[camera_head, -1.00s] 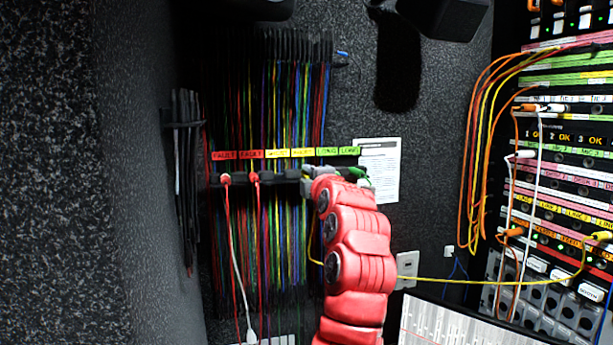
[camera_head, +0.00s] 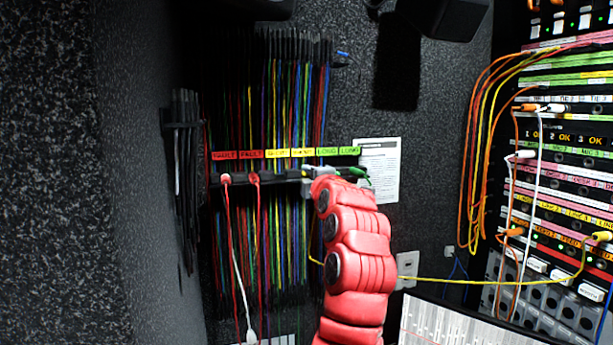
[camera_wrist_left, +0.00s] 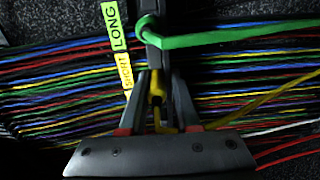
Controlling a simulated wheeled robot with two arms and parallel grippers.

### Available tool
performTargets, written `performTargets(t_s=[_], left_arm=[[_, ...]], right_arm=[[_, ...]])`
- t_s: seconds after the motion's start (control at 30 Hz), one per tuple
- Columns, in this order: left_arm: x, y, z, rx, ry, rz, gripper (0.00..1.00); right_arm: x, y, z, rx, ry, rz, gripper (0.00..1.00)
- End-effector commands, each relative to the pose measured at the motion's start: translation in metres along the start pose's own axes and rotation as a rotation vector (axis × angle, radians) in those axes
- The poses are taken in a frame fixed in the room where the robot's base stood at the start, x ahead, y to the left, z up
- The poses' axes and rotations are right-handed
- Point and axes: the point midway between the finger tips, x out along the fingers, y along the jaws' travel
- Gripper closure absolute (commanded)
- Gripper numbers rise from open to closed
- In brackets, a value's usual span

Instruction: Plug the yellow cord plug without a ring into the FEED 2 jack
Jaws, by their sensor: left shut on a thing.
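My left gripper (camera_head: 310,180), on the red padded arm, is at the cord hanger rail on the back wall. In the left wrist view my left gripper (camera_wrist_left: 158,95) is shut on a yellow plug (camera_wrist_left: 157,86), just beside the dark rail (camera_wrist_left: 154,48). I cannot tell if this plug touches the rail, and no ring shows clearly on it. A yellow cord (camera_head: 440,281) runs from near the gripper to the right. Another yellow plug (camera_head: 602,236) sits at the jack panel (camera_head: 565,225). The FEED labels (camera_head: 570,239) are small and partly hidden by cords. My right gripper is not in view.
Many coloured cords (camera_head: 285,230) hang on the rail, with red plugs (camera_head: 225,179) at its left. A green cord (camera_wrist_left: 220,36) crosses the rail close to my gripper. Orange cords (camera_head: 470,150) loop left of the panel. A sloped desk (camera_head: 460,325) is below.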

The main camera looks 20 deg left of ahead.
Motion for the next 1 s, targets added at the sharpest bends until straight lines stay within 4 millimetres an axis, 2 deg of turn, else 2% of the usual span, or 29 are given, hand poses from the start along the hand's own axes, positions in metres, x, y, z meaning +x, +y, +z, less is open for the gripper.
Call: performTargets(t_s=[0.03,0.33,0.37,0.7,0.73,1.0], left_arm=[[-0.002,0.014,-0.002,-0.010,-0.002,0.028,1.00],[-0.003,0.016,-0.003,-0.012,-0.003,0.032,1.00],[-0.003,0.016,-0.003,-0.012,-0.003,0.032,0.66],[-0.001,0.008,-0.002,-0.006,-0.001,0.017,0.04],[-0.001,0.008,-0.002,-0.006,-0.001,0.016,0.00],[-0.002,0.004,-0.001,-0.004,-0.001,0.010,0.00]], right_arm=[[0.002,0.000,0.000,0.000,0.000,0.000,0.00],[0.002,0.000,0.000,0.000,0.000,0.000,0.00],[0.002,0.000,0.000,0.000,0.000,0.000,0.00],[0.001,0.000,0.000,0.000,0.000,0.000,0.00],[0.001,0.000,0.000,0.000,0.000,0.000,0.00],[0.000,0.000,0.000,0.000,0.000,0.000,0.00]])
